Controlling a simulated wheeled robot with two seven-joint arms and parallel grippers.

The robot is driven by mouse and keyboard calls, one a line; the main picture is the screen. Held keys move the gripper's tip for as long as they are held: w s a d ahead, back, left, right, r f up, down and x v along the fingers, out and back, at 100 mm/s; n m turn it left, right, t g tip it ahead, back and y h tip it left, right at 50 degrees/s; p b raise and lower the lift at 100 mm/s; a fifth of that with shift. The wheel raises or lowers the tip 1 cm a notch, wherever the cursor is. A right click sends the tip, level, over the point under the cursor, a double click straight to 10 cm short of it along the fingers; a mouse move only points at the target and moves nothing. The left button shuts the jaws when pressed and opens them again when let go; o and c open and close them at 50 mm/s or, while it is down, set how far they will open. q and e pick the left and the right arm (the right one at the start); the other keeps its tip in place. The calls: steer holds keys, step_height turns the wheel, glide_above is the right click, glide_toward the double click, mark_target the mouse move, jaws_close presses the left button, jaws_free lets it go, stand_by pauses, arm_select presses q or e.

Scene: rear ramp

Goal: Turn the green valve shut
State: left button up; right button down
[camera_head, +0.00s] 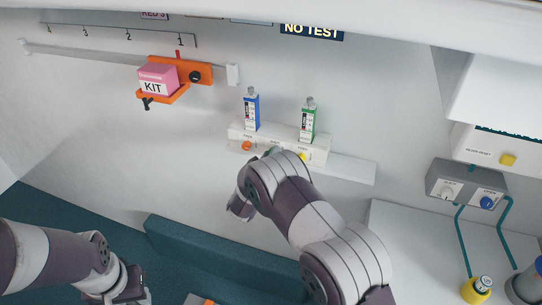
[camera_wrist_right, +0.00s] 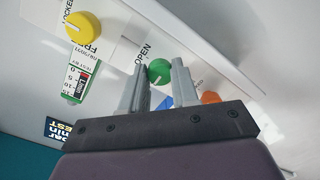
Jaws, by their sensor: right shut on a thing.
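The green valve (camera_wrist_right: 158,71) is a small round knob with a pale pointer line, on a white panel beside the word OPEN. My right gripper (camera_wrist_right: 161,66) has its two grey fingers on either side of the knob and is shut on it. In the head view the white panel (camera_head: 236,133) is on the wall, and my right arm covers most of the green knob and the right fingers. My left gripper (camera_head: 130,292) is low at the left, cut by the bottom edge; its fingers cannot be made out.
A yellow knob (camera_head: 302,157) and an orange knob (camera_head: 246,146) flank the valve. A blue bottle (camera_head: 252,110) and a green bottle (camera_head: 308,120) stand on the panel. A pink KIT box (camera_head: 157,78) sits on an orange holder at left. A grey control box (camera_head: 466,186) is at right.

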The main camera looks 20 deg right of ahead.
steer(key=shift+w+r, duration=0.1)
steer(key=shift+r, duration=0.05)
steer(key=c, duration=0.8)
jaws_free()
steer(key=shift+a, duration=0.1)
steer(key=shift+c, duration=0.2)
steer(key=shift+a, duration=0.1)
steer(key=b+v, duration=0.3)
steer(key=v, duration=0.9)
steer(key=shift+s, duration=0.35)
steer(key=shift+a, duration=0.1)
